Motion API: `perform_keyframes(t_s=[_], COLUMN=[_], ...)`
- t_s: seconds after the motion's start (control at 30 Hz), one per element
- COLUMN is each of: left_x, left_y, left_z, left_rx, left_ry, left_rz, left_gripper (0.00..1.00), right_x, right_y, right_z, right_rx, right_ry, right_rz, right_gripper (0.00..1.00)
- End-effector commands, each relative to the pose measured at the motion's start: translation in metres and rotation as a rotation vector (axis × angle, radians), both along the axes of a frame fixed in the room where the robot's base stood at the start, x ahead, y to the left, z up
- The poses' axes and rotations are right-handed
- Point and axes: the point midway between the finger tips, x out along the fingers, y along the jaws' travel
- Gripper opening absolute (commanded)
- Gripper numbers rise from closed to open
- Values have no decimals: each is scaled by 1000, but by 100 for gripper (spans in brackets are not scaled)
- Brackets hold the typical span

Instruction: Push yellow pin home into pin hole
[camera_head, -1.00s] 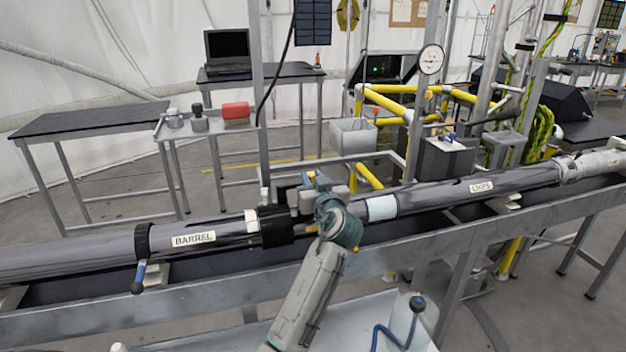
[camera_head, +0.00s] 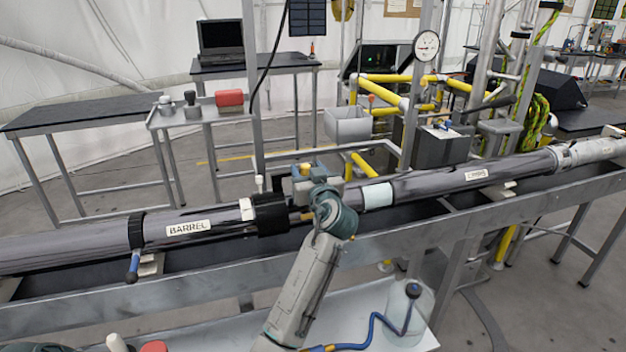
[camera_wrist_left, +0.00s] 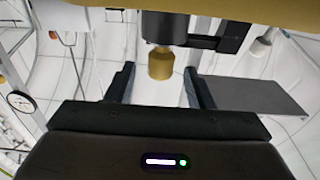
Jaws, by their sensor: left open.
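In the left wrist view a yellow-brass stepped cylinder (camera_wrist_left: 160,63), which looks like the yellow pin, shows between the two fingers of my left gripper (camera_wrist_left: 159,88). The fingers are open, with a clear gap on either side of it. A dark round part and block (camera_wrist_left: 205,30) adjoin its upper end in that picture. The pin hole cannot be made out. In the head view my left gripper (camera_head: 304,188) is just right of the black collar (camera_head: 268,213) on the barrel (camera_head: 90,245). My arm hides part of the joint there. My right gripper is out of view.
A long grey trough (camera_head: 400,243) holds the barrel and the chips tube (camera_head: 440,182). A blue-handled lever (camera_head: 132,266) hangs below the barrel. A clear jar with a blue hose (camera_head: 405,315) stands in front. A gauge (camera_head: 427,46) and yellow pipes stand behind.

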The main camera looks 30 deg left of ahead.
Motion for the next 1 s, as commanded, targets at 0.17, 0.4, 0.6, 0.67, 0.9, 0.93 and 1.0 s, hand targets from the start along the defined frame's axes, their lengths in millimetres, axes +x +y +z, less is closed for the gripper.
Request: perform_keyframes(t_s=[0.17, 0.4, 0.6, 0.67, 0.9, 0.93, 1.0], left_x=[-9, -42, -61, -65, -70, -70, -70], left_y=[-13, -51, -73, -76, -82, -82, -82], left_z=[-5, -8, -7, -7, -5, -5, -5], left_rx=[-5, -7, -3, -3, 1, 1, 1], left_ry=[-2, -2, -1, -1, -1, -1, -1], left_rz=[-3, -3, -2, -2, 0, 0, 0], left_gripper=[48, 48, 48, 48, 48, 48, 48], right_x=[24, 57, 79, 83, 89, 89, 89], right_y=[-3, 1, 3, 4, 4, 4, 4], right_z=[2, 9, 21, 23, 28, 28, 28], right_rx=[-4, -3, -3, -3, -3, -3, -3], right_ry=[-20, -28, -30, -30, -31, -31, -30], right_rz=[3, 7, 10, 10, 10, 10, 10], right_gripper=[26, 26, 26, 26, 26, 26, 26])
